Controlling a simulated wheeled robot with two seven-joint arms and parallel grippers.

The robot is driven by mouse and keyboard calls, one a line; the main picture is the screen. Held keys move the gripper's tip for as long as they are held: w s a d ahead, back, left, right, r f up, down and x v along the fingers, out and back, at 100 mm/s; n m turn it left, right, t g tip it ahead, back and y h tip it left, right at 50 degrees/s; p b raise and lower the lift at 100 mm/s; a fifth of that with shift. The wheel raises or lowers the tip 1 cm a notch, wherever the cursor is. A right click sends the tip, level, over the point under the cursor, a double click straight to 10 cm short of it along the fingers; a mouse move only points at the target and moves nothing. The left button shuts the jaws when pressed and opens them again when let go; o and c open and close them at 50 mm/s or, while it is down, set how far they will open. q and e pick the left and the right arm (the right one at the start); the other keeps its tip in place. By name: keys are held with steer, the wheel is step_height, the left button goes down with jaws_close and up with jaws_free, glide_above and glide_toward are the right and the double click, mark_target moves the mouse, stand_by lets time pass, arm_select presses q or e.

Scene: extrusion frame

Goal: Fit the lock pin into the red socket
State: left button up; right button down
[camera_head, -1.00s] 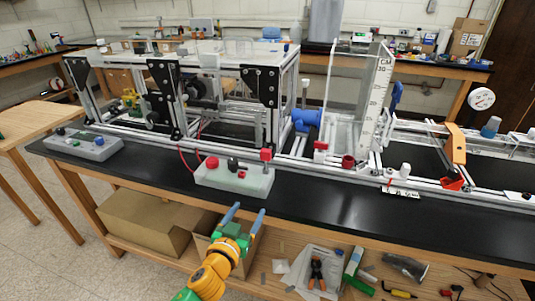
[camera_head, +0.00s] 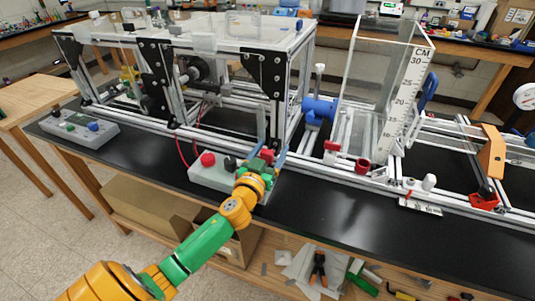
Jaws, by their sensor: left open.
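My left gripper (camera_head: 266,156) reaches in from the lower left, its two blue fingers open. A red block-like piece (camera_head: 267,155) shows between the fingertips, at the right end of the light grey control box; I cannot tell whether the fingers touch it. It may be the lock pin's head; its lower part is hidden behind the gripper. A dark red, round, open-topped cup (camera_head: 363,166), which looks like the red socket, sits on the front rail at the foot of the clear tank, right of the gripper. My right gripper is not in view.
The control box (camera_head: 205,178) has a red button and dark knobs. A clear tank with a centimetre scale (camera_head: 416,85) rises behind the cup. The black bench top (camera_head: 330,205) is clear in front.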

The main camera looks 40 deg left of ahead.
arm_select(q)
steer(key=shift+w+f, duration=0.1)
steer(key=shift+s, duration=0.25)
steer(key=c, duration=0.7)
jaws_close()
steer(key=shift+r, duration=0.2)
